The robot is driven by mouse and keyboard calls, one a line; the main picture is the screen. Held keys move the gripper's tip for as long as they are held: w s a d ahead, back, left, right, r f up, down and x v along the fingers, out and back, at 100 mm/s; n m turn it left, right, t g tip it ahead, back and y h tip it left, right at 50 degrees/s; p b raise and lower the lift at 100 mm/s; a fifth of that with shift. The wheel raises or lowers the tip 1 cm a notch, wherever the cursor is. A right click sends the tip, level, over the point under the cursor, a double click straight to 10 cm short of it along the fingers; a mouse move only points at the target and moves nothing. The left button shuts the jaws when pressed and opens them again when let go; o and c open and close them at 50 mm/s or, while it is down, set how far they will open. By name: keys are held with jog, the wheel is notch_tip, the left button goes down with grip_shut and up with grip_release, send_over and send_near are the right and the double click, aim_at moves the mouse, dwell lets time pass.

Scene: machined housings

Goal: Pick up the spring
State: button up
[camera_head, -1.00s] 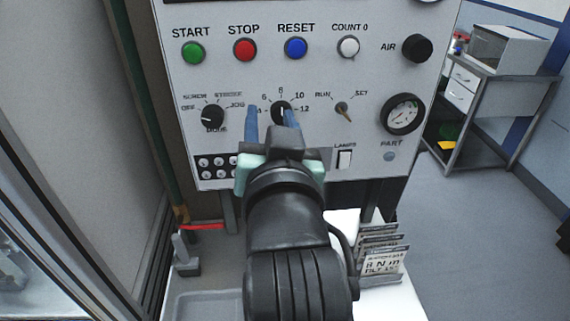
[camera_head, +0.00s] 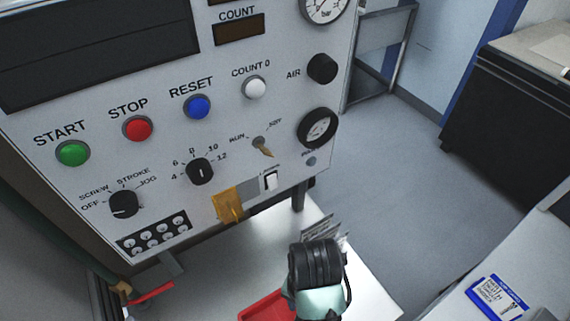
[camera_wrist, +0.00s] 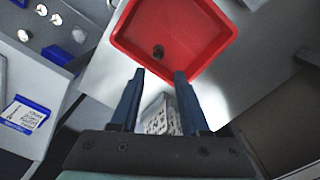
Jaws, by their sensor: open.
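A small dark piece (camera_wrist: 158,52), likely the spring, lies in the red tray (camera_wrist: 205,12) in the wrist view. It is too small to make out coils. My gripper (camera_wrist: 160,74) is open and empty. Its two blue fingers point toward the tray, with the dark piece ahead of and roughly between the fingertips. In the head view my wrist (camera_head: 318,290) is at the bottom, its fingers hidden, beside the red tray (camera_head: 262,306). The tray is partly hidden by my arm, and the dark piece is not visible there.
Printed cards (camera_head: 322,230) stand on the white table (camera_head: 225,275) just behind my wrist; they also show between my fingers in the wrist view (camera_wrist: 158,118). The control panel (camera_head: 225,130) rises behind. A blue-and-white box (camera_head: 497,298) lies on the right-hand surface.

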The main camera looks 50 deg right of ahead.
notch_tip(320, 180, down, 7)
jog(key=shift+s+f+p, duration=0.1)
jog(key=shift+s+p, duration=0.05)
jog(key=shift+p, duration=0.25)
jog(key=shift+d+f+p, duration=0.1)
jog(key=shift+f+p, duration=0.6)
jog(key=shift+f, duration=2.1)
grip_shut()
